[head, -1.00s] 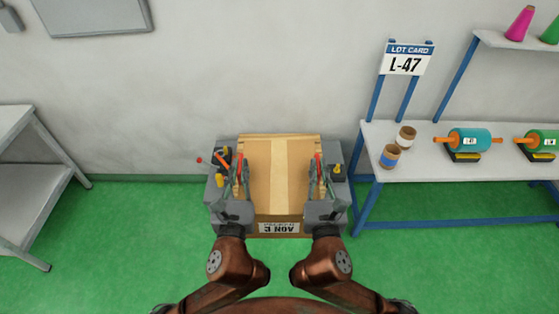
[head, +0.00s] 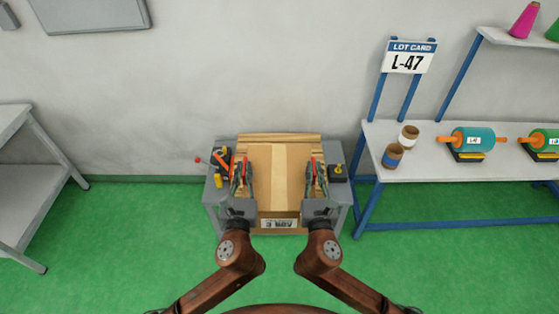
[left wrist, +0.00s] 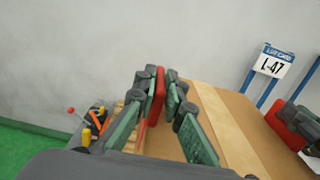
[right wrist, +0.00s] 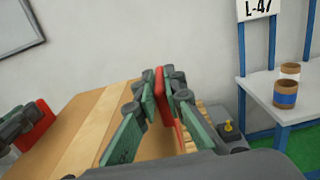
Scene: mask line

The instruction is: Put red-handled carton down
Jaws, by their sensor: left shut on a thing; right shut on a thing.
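The carton (head: 262,195) is a tan box with a pale tape strip along its top. It sits low over a slatted wooden base (head: 300,138) on the small grey table (head: 212,197). I cannot tell whether its underside touches the slats. My left gripper (head: 243,168) is shut on the red handle at the carton's left side, which shows in the left wrist view (left wrist: 154,98). My right gripper (head: 314,168) is shut on the red handle at the right side, seen in the right wrist view (right wrist: 160,90).
A black tray with orange and yellow tools (head: 220,160) lies left of the carton. A yellow-knobbed black box (head: 338,172) stands to its right. A blue-legged bench (head: 430,180) with spools is at right, a grey shelf (head: 25,185) at left. Green floor is clear between.

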